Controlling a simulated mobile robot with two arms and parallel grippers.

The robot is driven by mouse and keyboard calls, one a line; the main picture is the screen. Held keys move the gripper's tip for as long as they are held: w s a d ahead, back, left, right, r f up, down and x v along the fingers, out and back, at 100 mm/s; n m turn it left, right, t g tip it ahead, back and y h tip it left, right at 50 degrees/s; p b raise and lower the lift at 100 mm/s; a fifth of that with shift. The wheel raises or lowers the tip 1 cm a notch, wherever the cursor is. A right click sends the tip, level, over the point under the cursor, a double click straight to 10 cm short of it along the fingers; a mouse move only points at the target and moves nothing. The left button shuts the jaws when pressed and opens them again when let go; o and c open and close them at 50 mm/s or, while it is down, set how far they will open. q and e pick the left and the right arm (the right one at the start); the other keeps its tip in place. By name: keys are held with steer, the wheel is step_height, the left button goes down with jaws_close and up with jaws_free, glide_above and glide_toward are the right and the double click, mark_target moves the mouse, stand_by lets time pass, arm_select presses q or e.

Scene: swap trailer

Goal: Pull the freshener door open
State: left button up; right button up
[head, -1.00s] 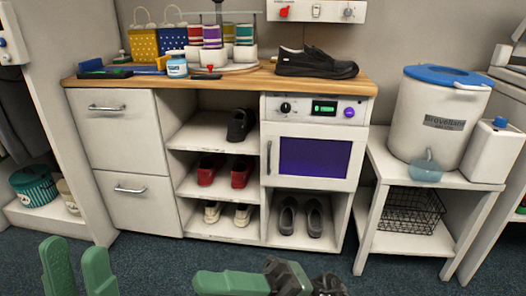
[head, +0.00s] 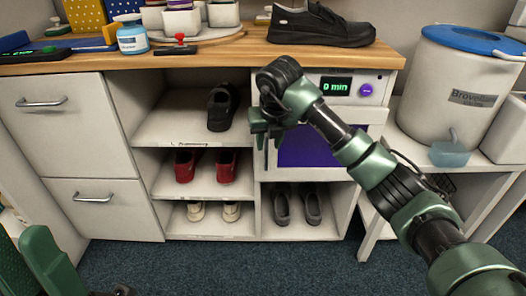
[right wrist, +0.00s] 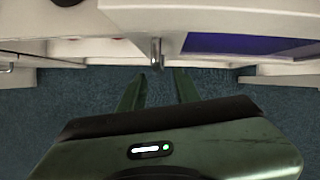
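The freshener is a white unit with a display (head: 335,86) reading "0 min". Its door, with a purple window (head: 312,152), looks shut. My right gripper (head: 265,128) is at the door's left edge and hides most of the handle in the head view. In the right wrist view the metal door handle (right wrist: 155,52) stands in line with the gap between the open green fingers (right wrist: 157,88). Whether they touch it cannot be told. My left gripper (head: 32,262) is at the lower left, its fingers apart and empty, clear of the cabinet.
Shelves with red shoes (head: 206,167) and other shoes are left of and below the freshener. A black shoe (head: 322,25) is on the wooden top (head: 230,55). A white bucket (head: 455,85) stands to the right. The carpet (head: 230,268) in front is clear.

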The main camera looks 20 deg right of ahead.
mark_target(267, 153)
steer(key=b+x, duration=0.1)
steer(key=x, duration=0.4)
steer(key=shift+a+f+b, duration=0.1)
steer(key=shift+f+b, duration=0.25)
steer(key=shift+b, duration=0.05)
steer(key=shift+w+f, duration=0.2)
steer(key=shift+f, duration=0.2)
jaws_close()
stand_by(0.7)
